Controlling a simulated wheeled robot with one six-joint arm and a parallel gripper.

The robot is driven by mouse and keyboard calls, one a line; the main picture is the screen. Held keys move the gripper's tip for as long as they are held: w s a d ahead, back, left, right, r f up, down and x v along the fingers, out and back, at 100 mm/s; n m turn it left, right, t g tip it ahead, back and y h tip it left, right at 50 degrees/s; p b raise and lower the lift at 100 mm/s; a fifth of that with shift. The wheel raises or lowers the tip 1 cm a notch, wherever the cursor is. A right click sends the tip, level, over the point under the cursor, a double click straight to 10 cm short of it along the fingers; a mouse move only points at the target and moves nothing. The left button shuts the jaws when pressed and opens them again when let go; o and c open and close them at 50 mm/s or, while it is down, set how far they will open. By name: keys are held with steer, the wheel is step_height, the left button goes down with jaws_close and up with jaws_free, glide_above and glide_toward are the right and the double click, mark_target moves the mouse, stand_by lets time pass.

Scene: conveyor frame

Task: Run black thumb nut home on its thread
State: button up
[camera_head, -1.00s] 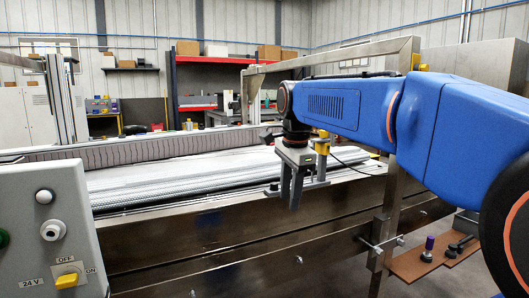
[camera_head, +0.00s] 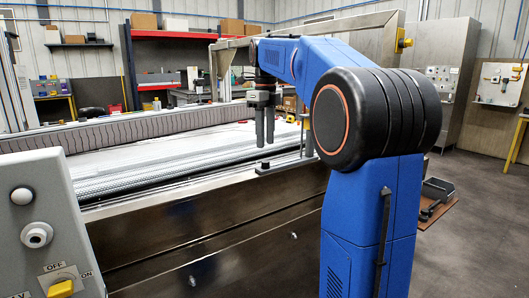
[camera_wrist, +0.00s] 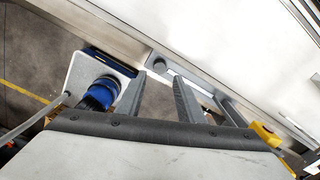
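My gripper (camera_head: 265,144) points down above the conveyor's near side rail, its two grey fingers apart with nothing visible between them. The fingers also show apart in the wrist view (camera_wrist: 158,80). A grey bracket (camera_head: 284,166) with a thin upright post lies on the rail just below the fingertips; part of it shows beyond the fingers in the wrist view (camera_wrist: 170,68). The fingertips look apart from it. I cannot make out the black thumb nut or its thread for certain in either view.
The grey control box (camera_head: 38,215) with a yellow switch stands at the left front. The pale conveyor belt (camera_head: 150,160) runs behind the steel side panel (camera_head: 220,230). A steel upright frame (camera_head: 350,32) rises behind my arm. A black tray (camera_head: 437,190) lies low at the right.

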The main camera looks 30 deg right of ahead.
mark_target(265, 161)
step_height(265, 161, down, 7)
steer(key=shift+r, duration=0.1)
jaws_close()
steer(key=n, duration=0.4)
steer(key=shift+n, duration=0.4)
steer(key=n, duration=0.4)
steer(key=shift+r+n, duration=0.1)
steer(key=shift+n, duration=0.3)
steer(key=n, duration=1.6)
steer(key=shift+n, duration=0.4)
steer(key=n, duration=0.4)
steer(key=shift+n, duration=2.3)
steer(key=shift+o, duration=1.1)
jaws_free()
